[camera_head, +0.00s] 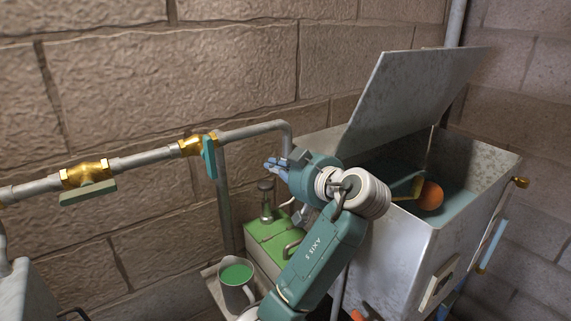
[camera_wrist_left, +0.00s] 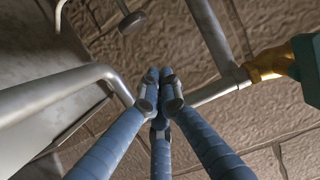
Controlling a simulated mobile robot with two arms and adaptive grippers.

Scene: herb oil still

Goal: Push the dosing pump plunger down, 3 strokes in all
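The green dosing pump (camera_head: 262,232) stands below my left gripper, with its plunger (camera_head: 266,187) upright and its dark round knob on top. My left gripper (camera_head: 270,164) is a little above and close to the knob, apart from it as far as I can tell. In the left wrist view, the blue fingers of my left gripper (camera_wrist_left: 158,80) come together at their tips, with nothing seen between them. A round knob on a rod (camera_wrist_left: 131,21) near the top of that view looks like the plunger's. My right gripper is not in view.
A pipe (camera_head: 250,131) with brass valves (camera_head: 86,175) runs along the wall behind. A jug of green liquid (camera_head: 236,284) stands in front of the pump. An open metal tank (camera_head: 398,253) with a raised lid (camera_head: 410,95) stands to the right, an orange ball (camera_head: 430,195) inside it.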

